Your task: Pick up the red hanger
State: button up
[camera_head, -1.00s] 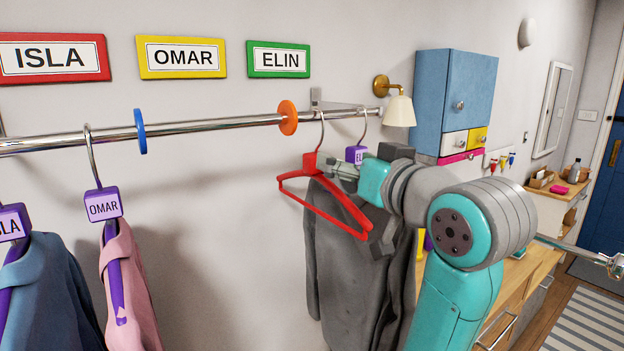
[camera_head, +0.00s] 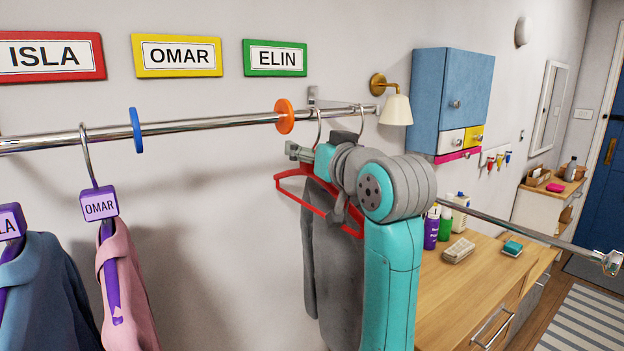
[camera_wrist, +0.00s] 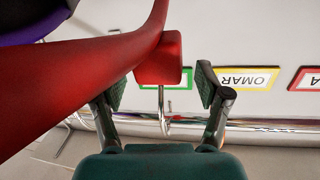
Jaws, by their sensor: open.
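The red hanger (camera_head: 290,182) hangs from the rail by its metal hook, just right of the orange ring. My gripper (camera_head: 298,152) is at its top, and my arm covers the hanger's neck and right part in the head view. In the wrist view the red neck block of the hanger (camera_wrist: 158,62) sits between the two spread fingers of my gripper (camera_wrist: 161,86), with a gap visible on the right. A red arm of the hanger crosses the left finger's side in front of the camera. The gripper is open.
The metal rail (camera_head: 215,123) carries a blue ring (camera_head: 137,130) and an orange ring (camera_head: 285,116). A grey garment (camera_head: 335,270) hangs close behind the red hanger. A pink garment (camera_head: 125,280) hangs left. A wooden counter (camera_head: 440,290) with bottles lies right, below a blue cabinet (camera_head: 440,90).

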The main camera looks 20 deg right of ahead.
grip_shut()
jog(key=shift+r, duration=0.2)
dwell(0.3)
